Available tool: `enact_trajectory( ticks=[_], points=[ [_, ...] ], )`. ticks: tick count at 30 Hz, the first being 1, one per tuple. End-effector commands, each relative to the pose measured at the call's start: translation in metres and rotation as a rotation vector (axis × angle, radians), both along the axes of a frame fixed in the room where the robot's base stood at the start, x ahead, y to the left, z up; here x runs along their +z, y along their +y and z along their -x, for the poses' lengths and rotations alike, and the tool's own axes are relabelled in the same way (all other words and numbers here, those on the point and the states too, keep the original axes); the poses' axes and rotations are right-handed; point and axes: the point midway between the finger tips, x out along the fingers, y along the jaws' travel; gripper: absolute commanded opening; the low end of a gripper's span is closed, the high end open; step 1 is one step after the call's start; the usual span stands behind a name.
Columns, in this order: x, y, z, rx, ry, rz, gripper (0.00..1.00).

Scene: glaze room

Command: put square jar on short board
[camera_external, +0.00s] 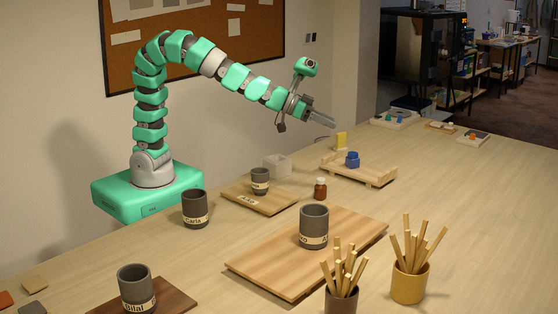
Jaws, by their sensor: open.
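A pale, square-sided jar (277,166) stands on the table behind a small light-wood board, close to its back edge; I cannot tell whether they touch. This short board (279,206) bears a small dark cup (260,182) with a label and has bare wood to its right. My gripper (328,121) is open and appears empty, held in the air up and to the right of the jar, away from it. The fingers are small in this view and point right and slightly down.
A long board (275,272) bears a grey cup (314,220). A raised wooden stand (380,179) bears a blue jar (352,159). A brown bottle (320,189) stands between. Another labelled cup (195,208) is at left. Stick-filled pots (409,283) stand in front.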

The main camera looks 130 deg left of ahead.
Motion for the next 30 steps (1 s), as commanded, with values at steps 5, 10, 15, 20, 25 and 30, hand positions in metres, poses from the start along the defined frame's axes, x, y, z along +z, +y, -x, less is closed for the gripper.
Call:
enact_trajectory(
  ticks=[5,10,15,20,25,30],
  points=[
    [0.118,-0.11,-0.002,-0.253,-0.05,-0.02,0.6],
    [0.22,-0.189,0.04,-0.444,-0.082,-0.078,0.6],
    [0.297,-0.231,0.101,-0.565,-0.111,-0.144,0.6],
    [0.332,-0.243,0.141,-0.614,-0.123,-0.178,0.6],
    [0.341,-0.245,0.153,-0.626,-0.122,-0.188,0.6],
    [0.34,-0.245,0.152,-0.624,-0.122,-0.187,0.6]
  ],
)
